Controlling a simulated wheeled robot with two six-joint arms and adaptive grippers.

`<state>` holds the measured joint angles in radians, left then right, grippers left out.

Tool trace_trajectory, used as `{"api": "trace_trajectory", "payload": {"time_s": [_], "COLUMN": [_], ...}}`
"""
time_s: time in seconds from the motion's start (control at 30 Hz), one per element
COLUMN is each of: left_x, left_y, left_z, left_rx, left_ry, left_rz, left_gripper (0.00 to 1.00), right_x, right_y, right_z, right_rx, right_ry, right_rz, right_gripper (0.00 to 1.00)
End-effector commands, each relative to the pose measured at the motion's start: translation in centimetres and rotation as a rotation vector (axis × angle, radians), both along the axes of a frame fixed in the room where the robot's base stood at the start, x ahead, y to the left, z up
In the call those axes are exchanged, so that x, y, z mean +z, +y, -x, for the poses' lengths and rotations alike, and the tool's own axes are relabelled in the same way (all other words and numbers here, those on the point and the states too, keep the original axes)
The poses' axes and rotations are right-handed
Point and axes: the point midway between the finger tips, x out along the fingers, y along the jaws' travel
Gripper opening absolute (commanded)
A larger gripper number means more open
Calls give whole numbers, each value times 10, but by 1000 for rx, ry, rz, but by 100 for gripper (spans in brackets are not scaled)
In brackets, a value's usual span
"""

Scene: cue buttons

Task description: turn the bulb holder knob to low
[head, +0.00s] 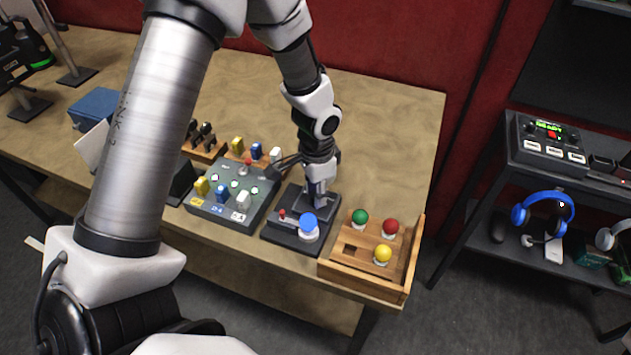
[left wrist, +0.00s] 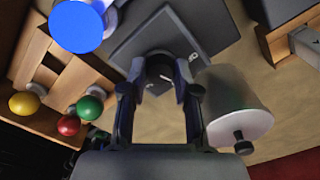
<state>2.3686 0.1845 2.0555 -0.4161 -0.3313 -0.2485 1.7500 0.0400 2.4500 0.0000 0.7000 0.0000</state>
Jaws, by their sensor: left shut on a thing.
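The bulb holder (head: 290,236) is a dark block near the table's front edge, with a blue bulb (head: 309,223) and a small red-tipped lever (head: 282,214) on it. My left gripper (head: 317,198) points down at the block's far right part and hides the knob in the head view. In the left wrist view, the round black knob (left wrist: 159,66) sits between the fingers of my left gripper (left wrist: 157,75), which is shut on it. A pale mark shows on the knob, but its setting cannot be read. The blue bulb also shows there (left wrist: 76,26). My right gripper is not in view.
A wooden tray (head: 348,281) with green, red and yellow bulbs stands right of the holder. A wooden rack (head: 207,154) lies behind that panel. The table's far right is clear.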

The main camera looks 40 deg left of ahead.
Motion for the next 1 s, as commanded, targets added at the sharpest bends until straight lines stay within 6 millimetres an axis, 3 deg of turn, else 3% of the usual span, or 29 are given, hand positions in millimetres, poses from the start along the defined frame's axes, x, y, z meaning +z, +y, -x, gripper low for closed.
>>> {"api": "trace_trajectory", "payload": {"time_s": [0.1,0.4,1.0], "left_x": [4,2,-1], "left_y": [0,-1,-1], "left_z": [0,0,0], "left_rx": [-98,-290,-373], "left_ry": [-1,-2,-2], "left_rz": [0,0,0], "left_gripper": [0,0,0], "right_x": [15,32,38], "right_y": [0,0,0], "right_z": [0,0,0], "right_rx": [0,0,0], "right_ry": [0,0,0], "right_rz": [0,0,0], "right_gripper": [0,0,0]}}
